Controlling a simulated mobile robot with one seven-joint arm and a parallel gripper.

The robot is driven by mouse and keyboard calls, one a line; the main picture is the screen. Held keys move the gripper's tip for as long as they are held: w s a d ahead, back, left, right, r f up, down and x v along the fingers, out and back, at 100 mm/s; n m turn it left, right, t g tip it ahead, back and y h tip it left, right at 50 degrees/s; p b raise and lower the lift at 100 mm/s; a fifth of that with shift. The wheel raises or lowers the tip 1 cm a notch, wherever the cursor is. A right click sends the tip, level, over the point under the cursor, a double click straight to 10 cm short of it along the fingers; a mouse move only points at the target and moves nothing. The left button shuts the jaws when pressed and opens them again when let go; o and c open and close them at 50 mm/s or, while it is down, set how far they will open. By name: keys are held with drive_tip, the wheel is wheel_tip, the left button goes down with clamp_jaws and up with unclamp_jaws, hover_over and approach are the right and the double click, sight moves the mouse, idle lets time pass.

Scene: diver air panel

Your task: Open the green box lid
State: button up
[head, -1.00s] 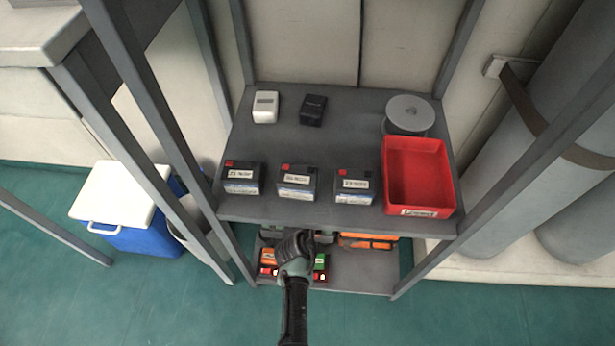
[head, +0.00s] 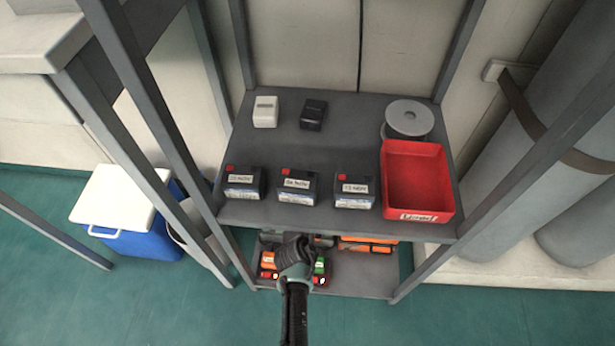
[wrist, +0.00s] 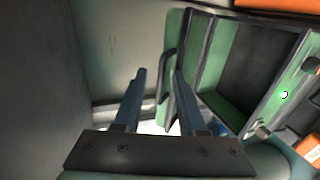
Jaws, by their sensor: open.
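The green box (wrist: 284,92) fills the right half of the wrist view, with green edges around a dark recess. A green panel with a dark handle (wrist: 168,65), which looks like its lid, stands along the left side of that recess; it seems raised, but how far I cannot tell. My gripper (wrist: 160,73) is open and its two fingers straddle the handle in the picture; contact is not clear. In the head view only a small green part (head: 320,265) shows on the lower shelf, beside my wrist, which hides most of the box and my fingertips.
Orange cases (head: 368,245) share the lower shelf (head: 355,275). Above it, the upper shelf (head: 345,135) holds several dark batteries (head: 297,186), a red bin (head: 418,185) and a grey spool (head: 408,118). Rack posts flank both sides. A blue cooler (head: 125,210) stands left.

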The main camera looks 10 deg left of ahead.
drive_tip(key=p+v, duration=0.2)
drive_tip(key=v, duration=0.5)
